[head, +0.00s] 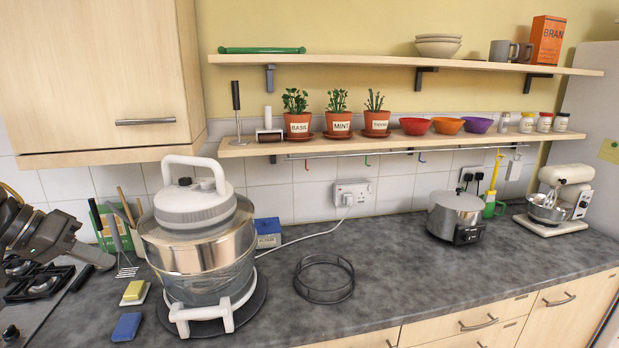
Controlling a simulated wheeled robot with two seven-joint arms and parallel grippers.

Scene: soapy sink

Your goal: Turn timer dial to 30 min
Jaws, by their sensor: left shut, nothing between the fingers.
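I cannot make out a timer dial with readable marks in the head view. My right gripper is not in view.
A black wire ring (324,279) lies mid-counter. A white cord runs from the wall socket (352,192) behind the machine.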

